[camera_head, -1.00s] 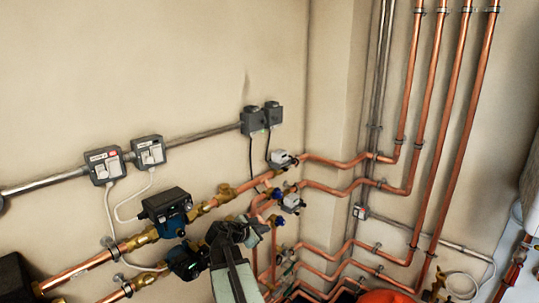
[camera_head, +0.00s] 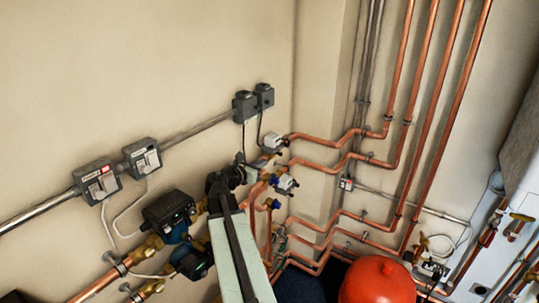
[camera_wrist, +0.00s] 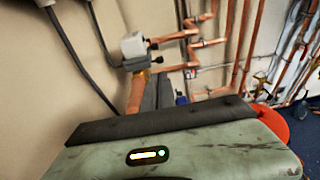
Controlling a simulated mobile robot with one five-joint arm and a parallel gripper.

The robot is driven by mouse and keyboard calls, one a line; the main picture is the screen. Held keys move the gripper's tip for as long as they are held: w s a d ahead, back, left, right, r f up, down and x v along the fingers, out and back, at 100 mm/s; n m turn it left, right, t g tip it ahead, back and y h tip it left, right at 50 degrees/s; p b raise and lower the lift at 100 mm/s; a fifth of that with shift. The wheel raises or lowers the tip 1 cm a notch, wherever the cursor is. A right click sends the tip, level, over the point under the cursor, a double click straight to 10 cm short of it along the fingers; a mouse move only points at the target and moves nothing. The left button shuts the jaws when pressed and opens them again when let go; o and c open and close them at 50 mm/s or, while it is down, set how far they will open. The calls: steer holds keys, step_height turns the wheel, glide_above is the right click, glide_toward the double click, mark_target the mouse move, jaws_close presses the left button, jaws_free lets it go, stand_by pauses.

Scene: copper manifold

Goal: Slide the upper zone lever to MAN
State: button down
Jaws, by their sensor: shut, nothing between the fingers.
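The upper zone valve (camera_head: 273,142) is a small white-and-grey box on the upper copper branch, right of the pumps in the head view. It also shows in the wrist view (camera_wrist: 133,46), upper left, above a copper pipe. My gripper (camera_head: 252,173) is shut and empty, just left of and below the upper valve in the head view. Its dark fingers (camera_wrist: 158,92) point toward the pipework below the valve. Whether they touch anything cannot be told.
Two pumps (camera_head: 170,210) on copper pipes lie left of my arm. Switch boxes (camera_head: 98,181) and grey conduit run along the wall above. A red vessel (camera_head: 376,281) stands low on the right. Copper risers (camera_head: 447,130) climb the right wall.

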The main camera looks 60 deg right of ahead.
mark_target(279, 154)
steer(key=d, duration=0.3)
steer(key=d+f+b, duration=0.1)
steer(key=d, duration=0.2)
steer(key=d+f+b, duration=0.1)
steer(key=d, duration=0.1)
steer(key=shift+d, duration=0.85)
steer(key=d, duration=0.3)
steer(key=shift+s+r, duration=0.1)
steer(key=shift+r, duration=0.05)
steer(key=shift+a, duration=0.1)
steer(key=a+r+p, duration=0.2)
steer(key=a, duration=0.8)
